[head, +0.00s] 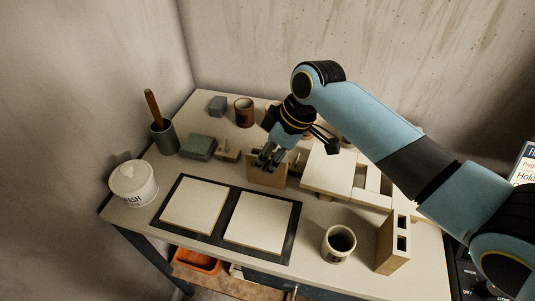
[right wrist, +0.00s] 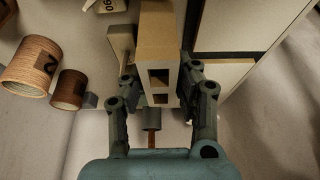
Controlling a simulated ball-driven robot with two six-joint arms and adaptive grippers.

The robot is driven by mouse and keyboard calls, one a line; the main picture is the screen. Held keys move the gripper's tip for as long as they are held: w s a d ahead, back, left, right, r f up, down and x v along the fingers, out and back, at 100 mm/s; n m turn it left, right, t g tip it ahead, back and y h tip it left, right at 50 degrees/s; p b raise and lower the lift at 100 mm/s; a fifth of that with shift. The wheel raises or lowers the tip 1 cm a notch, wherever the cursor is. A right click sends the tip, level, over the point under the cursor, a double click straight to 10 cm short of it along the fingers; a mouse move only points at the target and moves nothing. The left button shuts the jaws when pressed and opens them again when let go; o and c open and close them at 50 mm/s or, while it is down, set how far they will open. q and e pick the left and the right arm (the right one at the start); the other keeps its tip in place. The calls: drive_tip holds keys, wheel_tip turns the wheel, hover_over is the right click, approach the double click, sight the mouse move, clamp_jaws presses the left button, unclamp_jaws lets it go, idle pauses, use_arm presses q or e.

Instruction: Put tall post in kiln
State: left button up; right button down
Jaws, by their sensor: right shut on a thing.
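My right gripper (head: 268,163) is over the back middle of the table and shut on a tan hollow post (head: 268,177). The wrist view shows the post (right wrist: 156,36) between the two fingers (right wrist: 160,85), with square holes in its end. I cannot tell whether it touches the table. A similar tan block with two square holes (head: 400,243) stands at the table's right front. A dark panel with small lettering (head: 463,272) shows partly behind my right arm at the lower right; I cannot tell if it belongs to the kiln. My left gripper is out of view.
Pale slabs (head: 326,168) lie right of the gripper. Two pale tiles (head: 193,207) lie on a black mat (head: 229,187) in front. A cup (head: 338,243), a lidded white jar (head: 133,183), a green block (head: 198,146) and a brown mug (head: 244,112) stand around.

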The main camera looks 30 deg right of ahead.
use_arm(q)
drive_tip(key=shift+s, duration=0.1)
use_arm(e)
drive_tip(key=c, duration=1.5)
unclamp_jaws()
drive_tip(key=shift+f, duration=0.1)
drive_tip(key=o, duration=0.5)
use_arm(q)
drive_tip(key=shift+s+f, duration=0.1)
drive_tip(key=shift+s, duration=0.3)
